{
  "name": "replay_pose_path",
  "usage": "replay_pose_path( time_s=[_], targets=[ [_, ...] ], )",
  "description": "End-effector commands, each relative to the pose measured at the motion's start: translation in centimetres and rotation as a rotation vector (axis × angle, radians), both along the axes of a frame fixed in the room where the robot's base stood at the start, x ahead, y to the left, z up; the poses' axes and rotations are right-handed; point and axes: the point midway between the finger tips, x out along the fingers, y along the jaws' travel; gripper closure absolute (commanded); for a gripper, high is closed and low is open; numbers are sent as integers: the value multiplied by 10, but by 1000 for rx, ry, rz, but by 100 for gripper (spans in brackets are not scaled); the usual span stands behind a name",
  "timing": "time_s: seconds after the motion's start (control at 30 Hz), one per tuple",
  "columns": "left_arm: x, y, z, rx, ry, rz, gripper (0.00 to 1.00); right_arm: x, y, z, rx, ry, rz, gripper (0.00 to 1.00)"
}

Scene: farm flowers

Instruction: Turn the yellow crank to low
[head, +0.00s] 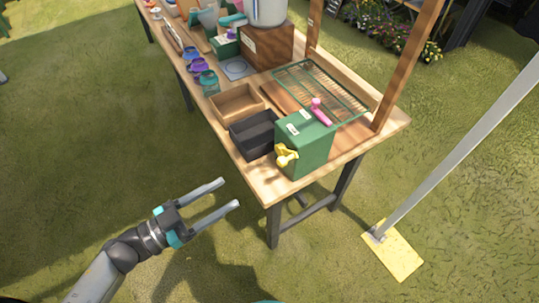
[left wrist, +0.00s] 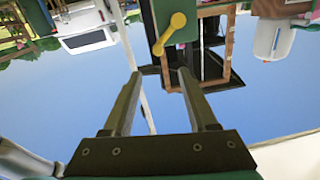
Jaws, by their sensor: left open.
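The yellow crank (head: 286,156) is on the front face of a green box (head: 310,152) at the table's near right corner. In the left wrist view the crank (left wrist: 170,33) is a yellow bar with rounded ends, slanting on the green face. My left gripper (head: 230,193) is open and empty, in front of the table's near edge. Its fingers point toward the box side and are apart from the crank. I cannot read any low mark. My right gripper is not in view.
A pink lever (head: 320,112) is on top of the box. A black tray (head: 255,133) and a wooden tray (head: 236,103) are beside it. A green wire rack (head: 322,88) lies behind. A grey pole with a yellow foot (head: 393,255) stands right. Grass is clear in front.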

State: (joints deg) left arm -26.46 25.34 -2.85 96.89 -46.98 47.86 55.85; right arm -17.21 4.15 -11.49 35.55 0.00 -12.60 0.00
Motion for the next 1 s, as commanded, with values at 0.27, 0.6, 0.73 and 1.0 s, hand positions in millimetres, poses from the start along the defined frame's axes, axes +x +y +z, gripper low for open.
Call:
replay_pose_path(
  time_s=[0.27,0.6,0.73,1.0],
  targets=[
    [16,-24,5,-6,-8,-16,42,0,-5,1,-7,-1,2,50],
    [64,-81,5,-6,-9,-14,42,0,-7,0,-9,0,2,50],
    [78,-99,4,-5,-7,-14,42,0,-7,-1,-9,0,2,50],
    [94,-118,3,-3,-4,-12,42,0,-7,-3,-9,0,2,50]
  ],
)
